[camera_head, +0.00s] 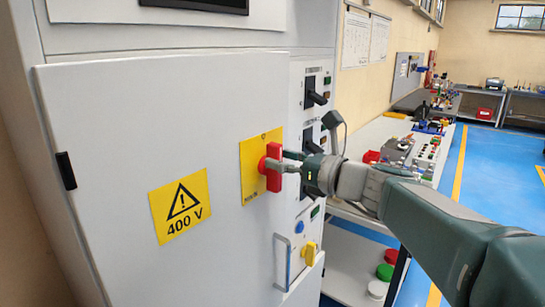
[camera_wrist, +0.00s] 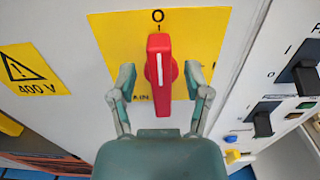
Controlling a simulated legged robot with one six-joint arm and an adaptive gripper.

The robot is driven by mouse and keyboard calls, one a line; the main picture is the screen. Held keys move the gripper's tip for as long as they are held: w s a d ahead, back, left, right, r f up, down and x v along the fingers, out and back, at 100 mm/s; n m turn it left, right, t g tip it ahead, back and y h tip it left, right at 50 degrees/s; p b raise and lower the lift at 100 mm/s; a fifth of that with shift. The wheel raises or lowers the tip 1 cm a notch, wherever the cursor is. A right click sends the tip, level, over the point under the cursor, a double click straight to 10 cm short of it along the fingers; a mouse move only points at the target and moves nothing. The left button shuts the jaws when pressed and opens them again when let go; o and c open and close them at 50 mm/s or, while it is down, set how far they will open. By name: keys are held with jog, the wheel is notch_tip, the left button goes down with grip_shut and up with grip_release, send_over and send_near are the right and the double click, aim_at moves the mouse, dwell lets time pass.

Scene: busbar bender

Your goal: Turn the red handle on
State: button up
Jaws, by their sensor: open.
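The red handle (camera_head: 273,167) stands upright on a yellow plate (camera_head: 251,163) on the front of a white cabinet. In the wrist view the handle (camera_wrist: 159,74) is vertical, its white line pointing up at the "O" mark on the yellow plate (camera_wrist: 110,40). My gripper (camera_head: 288,162) reaches in from the right, close to the handle. In the wrist view my open gripper (camera_wrist: 159,82) has one finger on each side of the handle, with a gap on both sides. I cannot tell whether the fingertips touch the plate.
A yellow 400 V warning sign (camera_head: 180,206) is left of the handle. Black switches (camera_head: 316,97) and a yellow knob (camera_head: 309,253) line the cabinet's right column. A workbench (camera_head: 397,140) with parts stands behind my arm. Blue floor (camera_head: 495,180) is clear at the right.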

jog(key=shift+w+a, duration=0.4)
jog(key=shift+w, duration=0.15)
jog(key=shift+w+a, duration=0.1)
jog(key=shift+a, duration=0.35)
jog(key=shift+c, duration=1)
grip_shut()
